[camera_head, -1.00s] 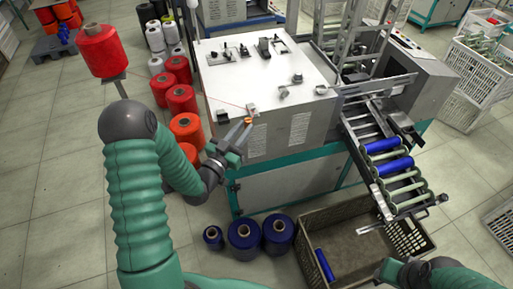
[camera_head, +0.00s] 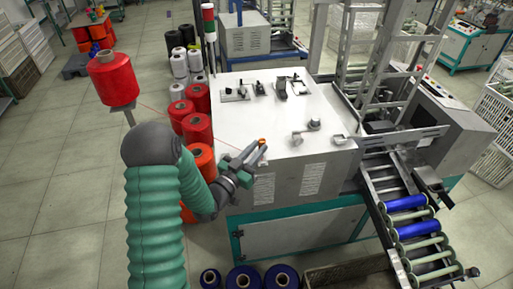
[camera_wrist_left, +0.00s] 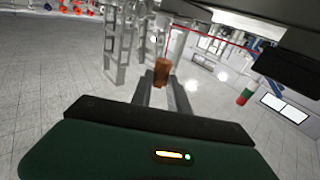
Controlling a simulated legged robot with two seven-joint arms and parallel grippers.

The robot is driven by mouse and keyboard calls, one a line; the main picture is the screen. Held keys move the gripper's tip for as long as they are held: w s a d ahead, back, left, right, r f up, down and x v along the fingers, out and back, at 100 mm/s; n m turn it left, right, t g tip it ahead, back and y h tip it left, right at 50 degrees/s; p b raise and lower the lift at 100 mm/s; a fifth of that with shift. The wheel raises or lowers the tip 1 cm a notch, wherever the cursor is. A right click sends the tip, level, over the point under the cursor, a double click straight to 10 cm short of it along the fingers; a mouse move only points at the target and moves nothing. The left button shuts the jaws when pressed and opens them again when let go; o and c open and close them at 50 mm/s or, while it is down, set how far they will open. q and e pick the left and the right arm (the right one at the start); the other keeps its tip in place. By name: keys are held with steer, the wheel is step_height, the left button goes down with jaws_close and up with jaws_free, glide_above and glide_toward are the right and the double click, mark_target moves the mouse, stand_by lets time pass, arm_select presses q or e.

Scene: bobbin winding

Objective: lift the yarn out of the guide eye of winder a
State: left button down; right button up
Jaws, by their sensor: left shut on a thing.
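A red yarn cone (camera_head: 114,80) stands on its holder at the left. A thin red yarn (camera_head: 155,113) runs from it toward my left gripper and also crosses the top of the wrist view (camera_wrist_left: 215,40). My left gripper (camera_head: 260,150) is over the near left edge of the white-topped winder (camera_head: 285,115), shut on a small orange piece (camera_head: 262,142). In the wrist view the piece stands as an orange-brown cylinder (camera_wrist_left: 162,71) between the fingertips. The guide eye cannot be made out; the gripper covers that corner. My right gripper is out of view.
Small metal fittings (camera_head: 313,125) stand on the winder top. Red cones (camera_head: 197,130) stand close along its left side. A roller chute (camera_head: 415,220) with blue bobbins (camera_head: 405,203) slopes down at the right.

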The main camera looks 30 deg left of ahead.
arm_select(q)
steer(key=shift+d+f, duration=0.25)
steer(key=shift+d, duration=0.1)
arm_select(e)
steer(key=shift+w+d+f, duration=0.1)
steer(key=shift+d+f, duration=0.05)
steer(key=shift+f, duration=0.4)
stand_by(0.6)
arm_select(q)
steer(key=shift+s+a, duration=0.1)
steer(key=shift+a+b, duration=0.15)
steer(key=shift+b, duration=0.2)
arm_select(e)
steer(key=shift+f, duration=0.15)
arm_select(q)
steer(key=shift+f, duration=0.15)
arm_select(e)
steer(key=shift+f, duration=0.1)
